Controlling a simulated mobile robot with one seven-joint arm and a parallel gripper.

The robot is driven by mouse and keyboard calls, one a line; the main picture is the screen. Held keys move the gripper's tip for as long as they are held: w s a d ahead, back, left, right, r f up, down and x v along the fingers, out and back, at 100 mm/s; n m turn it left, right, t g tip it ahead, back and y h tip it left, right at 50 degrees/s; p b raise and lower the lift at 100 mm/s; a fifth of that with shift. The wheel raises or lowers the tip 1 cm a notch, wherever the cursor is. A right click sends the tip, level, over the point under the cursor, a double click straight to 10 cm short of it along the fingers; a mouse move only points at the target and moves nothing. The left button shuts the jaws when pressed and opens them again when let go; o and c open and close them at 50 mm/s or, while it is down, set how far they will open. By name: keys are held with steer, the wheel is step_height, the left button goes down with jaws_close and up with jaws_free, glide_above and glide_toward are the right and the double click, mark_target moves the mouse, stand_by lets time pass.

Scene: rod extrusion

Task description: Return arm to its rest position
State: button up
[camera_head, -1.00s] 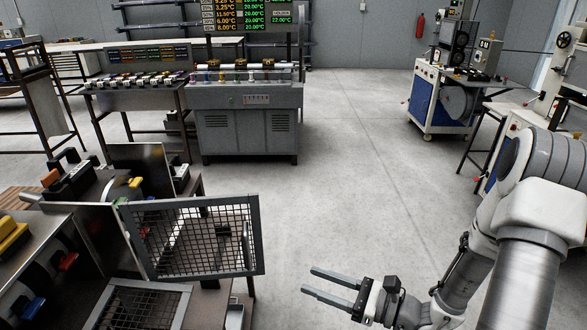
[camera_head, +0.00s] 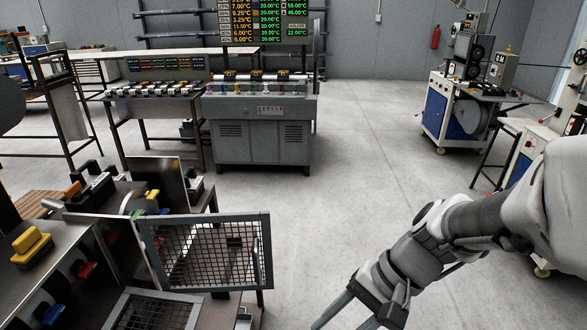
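My gripper (camera_head: 334,312) is at the bottom edge, right of centre, pointing down and left. Its two grey fingers stand apart. Their tips are near or past the picture's lower edge, and nothing shows between them. My white and grey arm (camera_head: 455,228) reaches in from the right side, bent down toward the floor. The gripper is over bare floor, to the right of the mesh guard, and does not touch it.
A hinged mesh guard (camera_head: 212,252) juts from the machine at lower left, close to my gripper. A grey cabinet (camera_head: 262,140) stands at the back. A blue and white machine (camera_head: 452,112) stands at right. The floor (camera_head: 360,160) between them is clear.

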steer(key=d+r+n+t+h, duration=0.3)
steer(key=r, duration=0.3)
steer(key=d+r+n+t+h+p, duration=0.1)
steer(key=d+r+n+t+h, duration=0.2)
steer(key=r, duration=0.3)
steer(key=shift+h, duration=0.3)
steer(key=shift+s, duration=0.15)
stand_by(1.3)
